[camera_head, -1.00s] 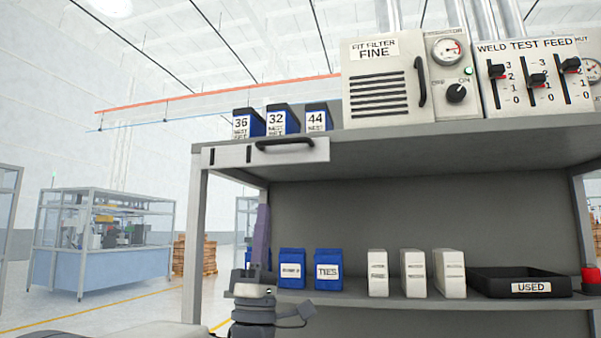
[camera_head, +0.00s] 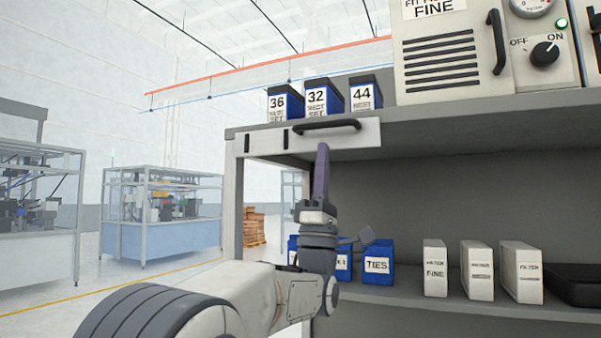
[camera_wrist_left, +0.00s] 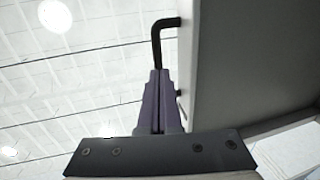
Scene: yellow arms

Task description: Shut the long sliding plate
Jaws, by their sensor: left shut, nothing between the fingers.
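The long sliding plate (camera_head: 265,143) is a pale strip on the front edge of the upper shelf, with dark slots and a black bar handle (camera_head: 327,126). I cannot tell whether the fingers touch the handle. My right gripper is out of view.
Blue boxes marked 36, 32 and 44 (camera_head: 316,98) stand on the upper shelf (camera_head: 470,122) above the plate. A filter housing (camera_head: 446,55) stands to their right. The lower shelf holds blue boxes (camera_head: 378,264), white filter boxes (camera_head: 477,270) and a black tray (camera_head: 575,287).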

